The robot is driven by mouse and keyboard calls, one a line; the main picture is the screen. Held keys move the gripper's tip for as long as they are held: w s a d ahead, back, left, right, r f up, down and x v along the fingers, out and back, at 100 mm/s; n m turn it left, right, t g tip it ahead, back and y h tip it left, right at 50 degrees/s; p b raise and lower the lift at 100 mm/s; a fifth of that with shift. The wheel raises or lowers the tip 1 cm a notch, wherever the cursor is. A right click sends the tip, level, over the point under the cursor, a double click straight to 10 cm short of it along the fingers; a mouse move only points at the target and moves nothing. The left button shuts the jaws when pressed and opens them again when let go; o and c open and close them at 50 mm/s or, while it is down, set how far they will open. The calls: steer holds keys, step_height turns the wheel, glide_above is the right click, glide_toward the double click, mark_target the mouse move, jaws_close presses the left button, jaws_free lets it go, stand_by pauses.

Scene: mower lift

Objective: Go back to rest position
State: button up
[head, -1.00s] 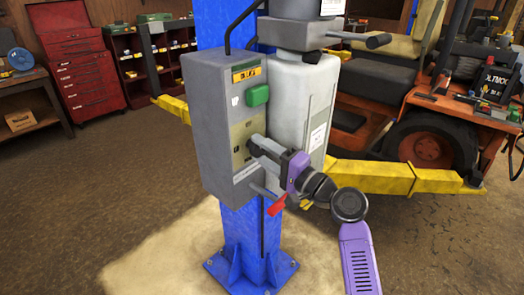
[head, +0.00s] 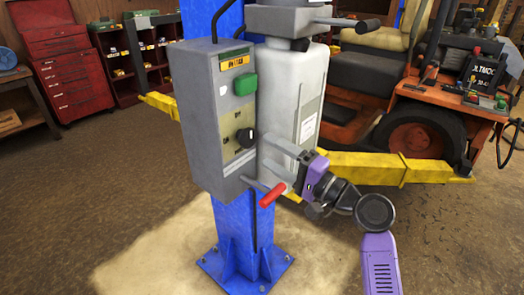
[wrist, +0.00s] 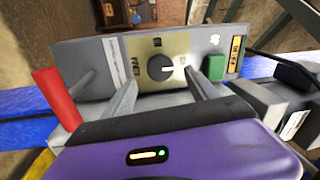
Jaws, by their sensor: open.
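My gripper (head: 274,150) is in front of the lower right side of the grey control box (head: 205,120), clear of the black knob (head: 245,137). In the wrist view its two fingers (wrist: 158,95) are spread apart and empty, with the knob (wrist: 160,67) visible between and beyond them. The box also has a green button (head: 245,84) above the knob and a red-handled lever (head: 272,195) at its lower edge. The lever's red handle also shows at the left of the wrist view (wrist: 57,98).
The box is mounted on a blue lift post (head: 232,225) beside a white tank (head: 290,90). A yellow lift arm (head: 385,168) runs behind my gripper. An orange mower (head: 425,110) stands at the right. A red tool cabinet (head: 72,70) stands back left. Open floor lies at the left.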

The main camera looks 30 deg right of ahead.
steer(key=shift+s+d, duration=0.1)
steer(key=shift+s, duration=0.3)
steer(key=d+r+t+h, duration=0.2)
steer(key=d+h, duration=0.2)
steer(key=s+d+f+n+g+h, duration=0.1)
steer(key=s+f+n+h, duration=0.2)
steer(key=s+f+h, duration=0.55)
steer(key=s+a+f+n+g+y, duration=0.1)
steer(key=s+a+f+n, duration=0.1)
steer(key=s, duration=0.9)
steer(key=s+a+f+n+g+y, duration=0.1)
steer(key=s+a+f+n+y, duration=0.1)
steer(key=s+a, duration=0.4)
steer(key=s+a+f+n+g+y, duration=0.1)
steer(key=s+a+f+n, duration=0.3)
steer(key=s, duration=1.2)
steer(key=shift+s+f+n+g+y, duration=0.2)
steer(key=shift+s+n+g+y, duration=0.15)
steer(key=shift+g, duration=0.15)
